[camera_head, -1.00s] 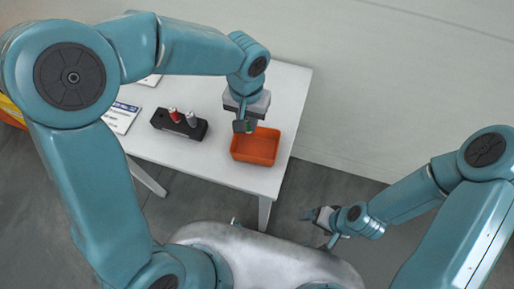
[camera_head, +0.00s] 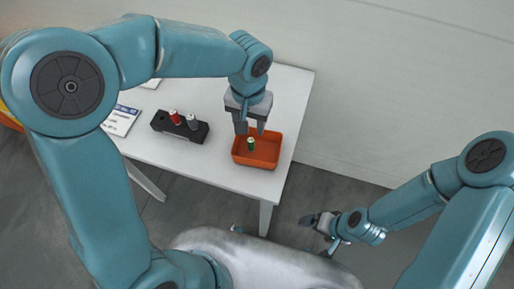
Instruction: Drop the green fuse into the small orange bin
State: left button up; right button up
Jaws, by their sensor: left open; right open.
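The green fuse (camera_head: 251,144) is small and upright or nearly so, within the outline of the small orange bin (camera_head: 268,163). I cannot tell whether it touches the bin's floor. The bin stands near the right edge of the white table. My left gripper (camera_head: 251,131) is open just above the fuse, over the back of the bin, with its fingers pointing down and apart from the fuse. My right gripper (camera_head: 309,219) is open and empty, low to the right of the table, away from the bin.
A black holder (camera_head: 182,131) left of the bin carries a red fuse (camera_head: 175,116) and a grey fuse (camera_head: 192,121). A printed card (camera_head: 121,120) lies further left on the white table (camera_head: 222,178). The tabletop behind the bin is clear.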

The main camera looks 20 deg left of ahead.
pick_arm(q)
notch_tip(320, 180, up, 15)
jog(key=shift+f, duration=0.2)
jog(key=shift+s+f, duration=0.1)
jog(key=shift+s, duration=0.1)
dwell(0.4)
